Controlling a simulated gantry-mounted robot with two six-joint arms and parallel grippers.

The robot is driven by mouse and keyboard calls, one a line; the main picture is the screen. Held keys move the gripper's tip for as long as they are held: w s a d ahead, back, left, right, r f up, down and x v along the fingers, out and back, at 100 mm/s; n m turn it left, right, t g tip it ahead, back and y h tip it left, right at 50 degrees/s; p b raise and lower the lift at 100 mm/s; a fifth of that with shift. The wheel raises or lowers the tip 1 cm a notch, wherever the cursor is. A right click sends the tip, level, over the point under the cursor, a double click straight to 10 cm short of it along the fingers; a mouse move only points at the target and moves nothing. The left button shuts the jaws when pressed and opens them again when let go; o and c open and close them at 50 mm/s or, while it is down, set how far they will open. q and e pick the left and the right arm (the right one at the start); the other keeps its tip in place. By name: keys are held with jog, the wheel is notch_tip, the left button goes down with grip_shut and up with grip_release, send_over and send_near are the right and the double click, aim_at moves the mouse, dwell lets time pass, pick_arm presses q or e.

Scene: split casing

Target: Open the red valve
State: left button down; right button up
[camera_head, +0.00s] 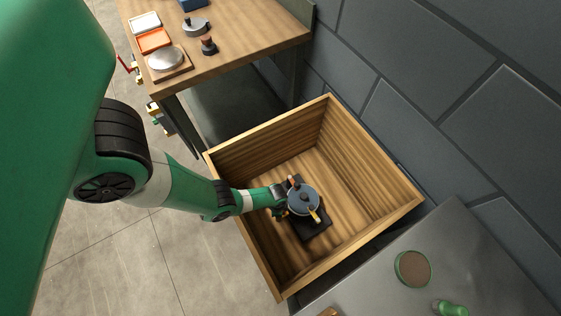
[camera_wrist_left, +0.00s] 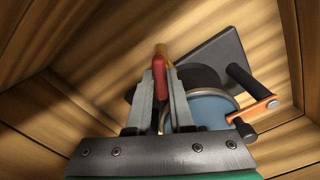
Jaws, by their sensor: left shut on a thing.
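A round blue-grey casing (camera_head: 302,199) sits on a dark plate (camera_head: 313,226) inside the wooden crate. My left gripper (camera_wrist_left: 160,78) reaches into the crate at the casing's left side and is shut on a red handle (camera_wrist_left: 159,66) with a tan tip. In the head view, a small reddish-tan piece (camera_head: 292,180) shows beside the casing. The left wrist view also shows the casing's blue side (camera_wrist_left: 208,108), partly hidden by the fingers, and an orange lever (camera_wrist_left: 256,110) with dark ends. The handle's joint with the casing is hidden. My right gripper is not in view.
The wooden crate (camera_head: 362,246) has high walls around the casing. A wooden bench (camera_head: 240,42) at the back holds an orange tray (camera_head: 153,41), a silver dome (camera_head: 166,58) and other small items. A grey counter (camera_head: 460,250) at right holds a green-rimmed disc (camera_head: 411,268).

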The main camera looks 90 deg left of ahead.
pick_arm(q)
jog(key=n, duration=0.6)
jog(key=shift+d, duration=0.15)
dwell(0.3)
jog(key=c, duration=0.8)
grip_release()
notch_tip(320, 180, up, 12)
jog(key=p, duration=1)
jog(key=shift+f+p, duration=0.2)
jog(key=shift+p, duration=0.1)
jog(key=shift+w, duration=0.1)
